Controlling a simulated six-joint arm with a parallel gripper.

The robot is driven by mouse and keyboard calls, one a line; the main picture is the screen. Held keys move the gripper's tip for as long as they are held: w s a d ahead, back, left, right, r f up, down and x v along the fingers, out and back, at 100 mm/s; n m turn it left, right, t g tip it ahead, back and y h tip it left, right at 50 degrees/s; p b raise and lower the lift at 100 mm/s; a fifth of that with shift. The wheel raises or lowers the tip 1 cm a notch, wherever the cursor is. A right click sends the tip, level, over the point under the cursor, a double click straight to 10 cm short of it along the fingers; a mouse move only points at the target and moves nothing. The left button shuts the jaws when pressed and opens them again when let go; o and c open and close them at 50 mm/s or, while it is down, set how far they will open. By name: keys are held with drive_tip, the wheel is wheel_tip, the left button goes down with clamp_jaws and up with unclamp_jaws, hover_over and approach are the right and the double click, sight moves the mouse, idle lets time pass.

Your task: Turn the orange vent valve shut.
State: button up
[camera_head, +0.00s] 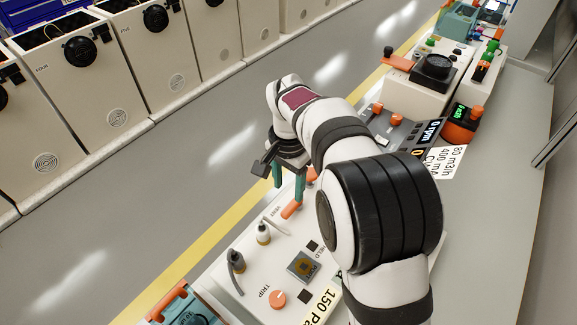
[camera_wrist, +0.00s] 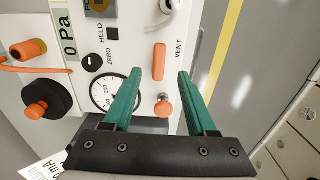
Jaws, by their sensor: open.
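The orange vent valve (camera_wrist: 158,62) is a long bar handle on the white panel, beside the printed word VENT. It runs nearly up and down in the wrist view; in the head view (camera_head: 291,209) it lies slanted just below my gripper. My gripper (camera_head: 288,192) is open, its teal fingers pointing down at the panel. In the wrist view my gripper (camera_wrist: 160,71) has one fingertip on each side of the handle's near end, with a visible gap on both sides. I cannot tell how far the tips are above the handle.
An orange round knob (camera_wrist: 163,105) sits close to the valve, between the fingers in the wrist view. A dial gauge (camera_wrist: 108,91) is partly behind the left finger. Hose fittings (camera_head: 263,233) and a TRIP knob (camera_head: 277,299) stand on the same panel. The grey floor beyond is clear.

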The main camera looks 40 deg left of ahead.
wheel_tip(320, 180, up, 8)
drive_tip(key=shift+d+r, duration=0.1)
idle(0.4)
drive_tip(key=s+d+r+m, duration=0.2)
drive_tip(key=d, duration=1)
drive_tip(key=s+d+r+m, duration=0.1)
drive_tip(key=s+d+r, duration=0.1)
drive_tip(key=d, duration=1)
drive_tip(key=s+d+f+m+y, duration=0.1)
drive_tip(key=s+d+f, duration=0.1)
drive_tip(key=s+d, duration=0.2)
drive_tip(key=s+d+f+m, duration=0.1)
drive_tip(key=s+d+f, duration=0.2)
drive_tip(key=s, duration=0.6)
drive_tip(key=shift+s+d+f+y, duration=0.3)
drive_tip(key=shift+d+y, duration=0.1)
drive_tip(key=shift+d, duration=0.6)
